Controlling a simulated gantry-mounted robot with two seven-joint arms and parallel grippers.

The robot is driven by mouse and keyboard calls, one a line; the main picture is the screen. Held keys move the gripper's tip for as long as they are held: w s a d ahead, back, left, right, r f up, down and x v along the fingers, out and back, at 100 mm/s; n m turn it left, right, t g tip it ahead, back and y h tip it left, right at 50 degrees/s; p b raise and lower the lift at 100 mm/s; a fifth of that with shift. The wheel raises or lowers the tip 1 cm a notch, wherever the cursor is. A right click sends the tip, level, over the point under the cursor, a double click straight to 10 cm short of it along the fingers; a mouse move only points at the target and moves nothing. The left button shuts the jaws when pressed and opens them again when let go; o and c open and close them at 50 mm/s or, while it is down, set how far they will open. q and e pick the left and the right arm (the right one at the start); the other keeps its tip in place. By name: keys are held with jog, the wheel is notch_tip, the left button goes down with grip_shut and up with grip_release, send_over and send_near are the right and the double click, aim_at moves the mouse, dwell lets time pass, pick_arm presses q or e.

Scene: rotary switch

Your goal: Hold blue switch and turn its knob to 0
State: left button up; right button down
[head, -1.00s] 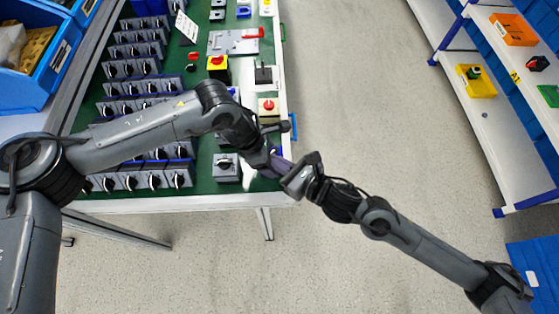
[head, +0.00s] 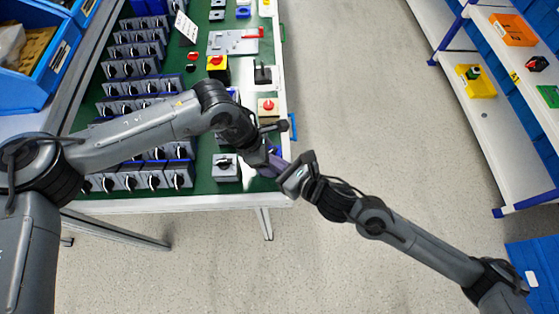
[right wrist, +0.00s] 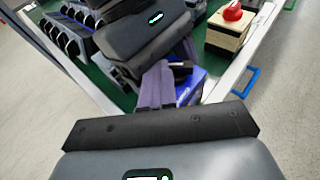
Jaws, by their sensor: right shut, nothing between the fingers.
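The blue switch (head: 277,151) shows as a small blue patch at the right edge of the green table, mostly hidden by my grippers. The right wrist view shows its blue body (right wrist: 191,88) and black knob (right wrist: 181,70) just right of the purple fingers. My right gripper (head: 278,167) is shut and empty, its fingers (right wrist: 156,82) close beside the switch. My left gripper (head: 267,160) is right at the switch, facing my right gripper. Its fingertips are hidden, so its grip is unclear. The knob's setting cannot be read.
A box with a red knob (head: 267,106) stands just behind on the table. Rows of grey switches (head: 130,178) fill the table's left part, and a single grey switch (head: 226,167) stands nearer. Right of the table edge the floor is open up to the shelf (head: 490,120).

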pick_arm(q)
jog(key=shift+s+d, duration=0.3)
jog(key=shift+d, duration=0.3)
pick_arm(e)
jog(key=shift+s+a+y, duration=0.3)
jog(key=shift+a, duration=0.45)
jog(key=shift+a+r, duration=0.1)
jog(key=shift+a, duration=0.05)
dwell(0.8)
jog(key=shift+w, duration=0.1)
pick_arm(q)
jog(key=shift+a, duration=0.15)
jog(key=shift+w+a, duration=0.15)
jog(key=shift+a, duration=0.1)
pick_arm(e)
jog(key=w+d+v, duration=0.1)
jog(key=v, duration=0.7)
jog(key=shift+s+d, duration=0.2)
dwell(0.4)
pick_arm(q)
jog(key=o, duration=1.1)
